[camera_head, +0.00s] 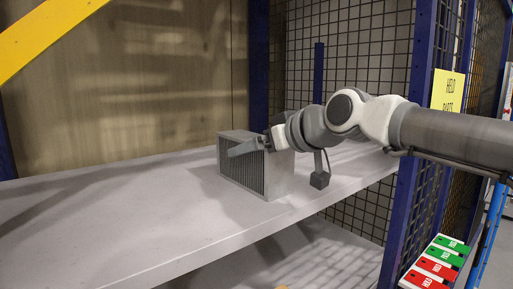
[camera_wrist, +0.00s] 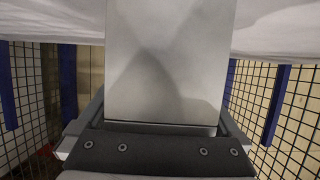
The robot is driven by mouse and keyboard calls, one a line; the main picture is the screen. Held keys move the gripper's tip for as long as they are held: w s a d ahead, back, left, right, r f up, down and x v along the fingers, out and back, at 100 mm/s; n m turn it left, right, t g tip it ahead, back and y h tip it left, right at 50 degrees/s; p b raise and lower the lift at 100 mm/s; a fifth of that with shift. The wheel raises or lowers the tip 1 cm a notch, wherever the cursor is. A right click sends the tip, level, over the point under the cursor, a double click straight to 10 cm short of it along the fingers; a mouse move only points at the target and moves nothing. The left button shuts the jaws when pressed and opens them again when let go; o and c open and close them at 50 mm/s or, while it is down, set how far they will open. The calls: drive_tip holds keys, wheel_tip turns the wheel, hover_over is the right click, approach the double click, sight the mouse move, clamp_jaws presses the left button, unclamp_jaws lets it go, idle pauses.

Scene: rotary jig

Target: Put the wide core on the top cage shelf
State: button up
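The wide core (camera_head: 268,178) is a grey metal box with a dark finned face, standing upright on the pale cage shelf (camera_head: 130,225) near its front edge. It fills the middle of the wrist view (camera_wrist: 165,60) as a smooth grey block. My gripper (camera_head: 258,146) comes in from the right at the core's upper part. One finger lies across the finned face; the other is hidden behind the core in the head view. In the wrist view the fingers (camera_wrist: 160,118) meet the core's two side edges with no clear gap.
A blue post (camera_head: 402,200) and wire mesh (camera_head: 350,45) bound the shelf on the right and back. A yellow beam (camera_head: 45,35) crosses the upper left. The shelf left of the core is bare.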

drive_tip(key=shift+r+p, duration=0.25)
drive_tip(key=shift+p, duration=0.05)
drive_tip(key=shift+s+d, duration=0.25)
drive_tip(key=shift+d, duration=0.05)
drive_tip(key=b+v, duration=0.2)
drive_tip(key=v, duration=0.9)
drive_tip(key=shift+s, duration=0.15)
drive_tip(key=s+d+f+m+g+h, duration=0.1)
drive_tip(key=s+f+m+g+h, duration=0.1)
drive_tip(key=s+f, duration=0.3)
drive_tip(key=s+d+f+m+g+h, duration=0.1)
drive_tip(key=s+f, duration=0.5)
drive_tip(key=f, duration=0.8)
drive_tip(key=s+d+f+m+g+h, duration=0.1)
drive_tip(key=s+f+m+g+h, duration=0.1)
drive_tip(key=f, duration=0.7)
drive_tip(key=s+m+h, duration=0.1)
drive_tip(key=s+h, duration=0.1)
drive_tip(key=s, duration=0.1)
drive_tip(key=shift+d+f+m+g+h, duration=0.2)
drive_tip(key=shift+f+m+g+h, duration=0.1)
drive_tip(key=shift+f+m, duration=0.1)
drive_tip(key=shift+s+a, duration=0.15)
drive_tip(key=shift+s, duration=0.05)
